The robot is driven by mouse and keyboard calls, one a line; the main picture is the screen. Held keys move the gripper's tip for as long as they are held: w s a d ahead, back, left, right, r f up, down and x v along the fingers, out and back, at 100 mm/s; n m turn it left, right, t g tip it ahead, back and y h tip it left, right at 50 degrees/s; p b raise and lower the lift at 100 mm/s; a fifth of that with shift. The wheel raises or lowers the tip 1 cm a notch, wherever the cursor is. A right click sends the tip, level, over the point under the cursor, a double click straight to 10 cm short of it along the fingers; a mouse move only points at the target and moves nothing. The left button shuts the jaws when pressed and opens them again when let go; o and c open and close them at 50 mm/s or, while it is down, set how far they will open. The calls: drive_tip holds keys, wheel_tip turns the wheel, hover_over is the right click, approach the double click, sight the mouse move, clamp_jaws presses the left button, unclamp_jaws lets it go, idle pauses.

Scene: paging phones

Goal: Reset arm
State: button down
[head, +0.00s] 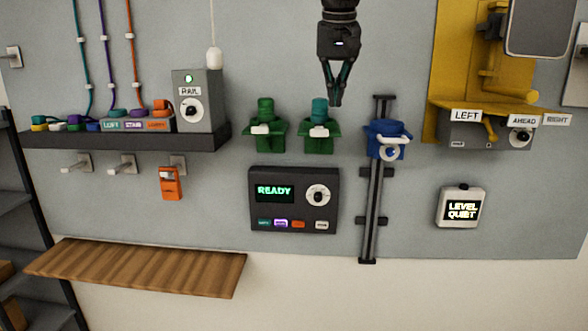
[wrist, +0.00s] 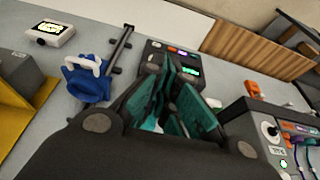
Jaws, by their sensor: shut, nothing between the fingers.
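My gripper (head: 336,101) hangs fingers-down in front of the upper part of the grey wall panel in the head view. Its fingers are shut with nothing between them. The fingertips are just above and to the right of the right green holder (head: 318,138); I cannot tell whether they touch it. In the wrist view the gripper's teal-padded fingers (wrist: 175,100) fill the middle and hide part of what lies behind them.
A black box reading READY (head: 293,200), a blue clamp (head: 386,140) on a vertical rail, and a yellow bracket (head: 440,70) are on the panel. A dark shelf (head: 120,141) carries a RAIL box (head: 198,100). A wooden ledge (head: 140,268) is lower left.

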drive_tip(key=w+a+f+n+g+y+b, duration=0.1)
drive_tip(key=w+f+b, duration=0.1)
drive_tip(key=f, duration=1.5)
drive_tip(key=w+f+y+b, duration=0.1)
drive_tip(key=w+f+b, duration=0.1)
drive_tip(key=f, duration=1.6)
drive_tip(key=s+d+f+g+b, duration=0.15)
drive_tip(key=s+f, duration=0.25)
drive_tip(key=f, duration=1)
drive_tip(key=s+f+b, duration=0.2)
drive_tip(key=s+f, duration=0.2)
drive_tip(key=f, duration=0.9)
drive_tip(key=s+d+f+b, duration=0.2)
drive_tip(key=s+d+f, duration=0.1)
drive_tip(key=s+f, duration=0.85)
drive_tip(key=s+d+f+b, duration=0.2)
drive_tip(key=s+f, duration=0.6)
drive_tip(key=f, duration=0.7)
drive_tip(key=s+d+f+b, duration=0.1)
drive_tip(key=s+d+f, duration=0.3)
drive_tip(key=s, duration=0.8)
drive_tip(key=s+d+f+g+h+b, duration=0.1)
drive_tip(key=s+d+f, duration=0.3)
drive_tip(key=s, duration=0.7)
wheel_tip(320, 180, down, 2)
drive_tip(key=shift+s+d+f+h+b, duration=0.1)
drive_tip(key=shift+s+d+h+b, duration=0.25)
drive_tip(key=shift+b, duration=0.45)
